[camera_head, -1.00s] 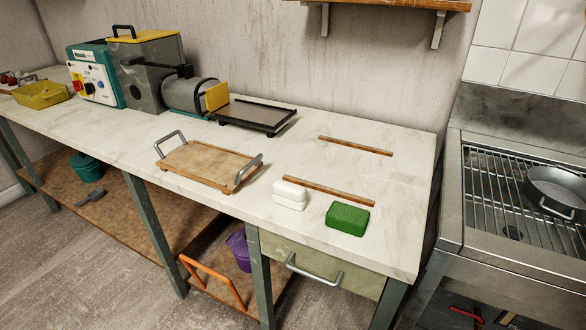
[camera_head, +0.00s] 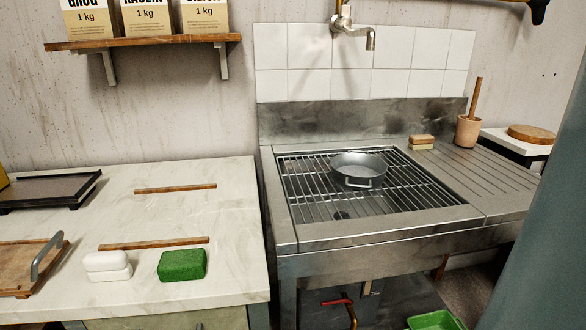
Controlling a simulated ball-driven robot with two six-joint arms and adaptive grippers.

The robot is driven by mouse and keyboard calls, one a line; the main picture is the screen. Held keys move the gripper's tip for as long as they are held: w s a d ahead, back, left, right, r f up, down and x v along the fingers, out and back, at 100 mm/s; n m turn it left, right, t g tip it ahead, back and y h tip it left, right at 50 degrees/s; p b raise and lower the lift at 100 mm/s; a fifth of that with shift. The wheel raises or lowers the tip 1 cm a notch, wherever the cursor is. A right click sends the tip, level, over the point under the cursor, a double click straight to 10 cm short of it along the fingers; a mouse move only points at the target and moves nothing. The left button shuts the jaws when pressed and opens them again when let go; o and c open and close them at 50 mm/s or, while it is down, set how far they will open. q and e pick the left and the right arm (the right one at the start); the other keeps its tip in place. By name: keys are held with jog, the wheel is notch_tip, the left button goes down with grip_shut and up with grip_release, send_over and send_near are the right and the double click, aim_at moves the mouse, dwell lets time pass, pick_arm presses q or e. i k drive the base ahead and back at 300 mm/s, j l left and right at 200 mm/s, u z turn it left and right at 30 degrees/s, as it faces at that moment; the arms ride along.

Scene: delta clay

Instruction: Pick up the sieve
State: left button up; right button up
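The sieve is most likely the round grey metal pan-like vessel (camera_head: 359,168) with small loop handles. It rests upright on the wire rack (camera_head: 309,190) over the steel sink, right of the middle of the view. Its bottom is too small to show whether it has mesh. Neither of my grippers shows in the view.
The marble-topped table (camera_head: 215,225) at left holds a green block (camera_head: 182,265), white blocks (camera_head: 107,266), two wooden strips and a wooden tray (camera_head: 17,267). A tap (camera_head: 370,38) hangs over the sink. A sponge (camera_head: 421,142) and a pot (camera_head: 467,131) stand at the sink's back right.

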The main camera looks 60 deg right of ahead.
aim_at(357, 170)
jog(key=z, duration=2.2)
